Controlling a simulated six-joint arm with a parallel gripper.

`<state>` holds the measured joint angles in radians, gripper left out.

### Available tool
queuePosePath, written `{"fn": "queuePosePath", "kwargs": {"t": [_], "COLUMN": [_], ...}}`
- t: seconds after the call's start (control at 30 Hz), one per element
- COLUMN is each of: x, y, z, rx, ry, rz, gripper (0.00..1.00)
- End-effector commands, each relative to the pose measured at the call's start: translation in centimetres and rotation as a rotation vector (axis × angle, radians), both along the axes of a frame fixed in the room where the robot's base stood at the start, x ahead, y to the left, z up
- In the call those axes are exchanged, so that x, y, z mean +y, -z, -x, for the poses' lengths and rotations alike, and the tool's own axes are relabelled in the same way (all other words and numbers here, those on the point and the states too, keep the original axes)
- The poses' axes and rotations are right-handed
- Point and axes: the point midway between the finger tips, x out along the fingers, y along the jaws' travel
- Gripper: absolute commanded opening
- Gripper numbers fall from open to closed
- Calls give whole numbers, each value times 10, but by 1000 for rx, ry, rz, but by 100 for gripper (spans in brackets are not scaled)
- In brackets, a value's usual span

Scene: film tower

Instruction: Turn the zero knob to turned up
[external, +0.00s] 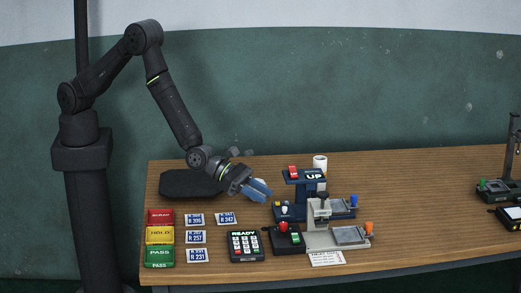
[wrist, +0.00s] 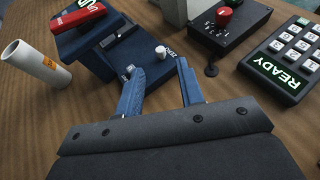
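The blue device (external: 283,213) stands near the middle of the table, its display reading UP. A small pale knob (wrist: 161,51) sticks up from its blue base beside white lettering too small to read surely; I take it as the zero knob. The pale knob also shows in the external view (external: 284,210). My gripper (wrist: 160,66) has two blue fingers set apart with nothing between them. In the wrist view the knob appears just beyond the gap between the fingertips.
A black box with a red knob (wrist: 223,14) and a keypad reading READY (wrist: 285,72) are near the device. A white roll (wrist: 35,65) stands beside it. Red, yellow and green trays (external: 160,236) and several labels (external: 197,237) lie left.

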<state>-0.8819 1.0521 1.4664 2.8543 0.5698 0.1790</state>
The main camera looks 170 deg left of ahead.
Motion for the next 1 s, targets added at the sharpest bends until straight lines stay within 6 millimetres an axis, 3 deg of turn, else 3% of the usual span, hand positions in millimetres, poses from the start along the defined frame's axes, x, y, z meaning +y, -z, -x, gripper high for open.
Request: {"fn": "queuePosePath", "kwargs": {"t": [0.3, 0.5, 0.7, 1.0], "x": [-56, -82, -94, -95], "y": [-28, -40, -46, -46], "z": [32, 47, 54, 55], "rx": [0, -1, -1, -1], "ry": [1, 1, 1, 0], "rz": [-1, -2, -2, -2], "gripper": [35, 35, 35, 35]}}
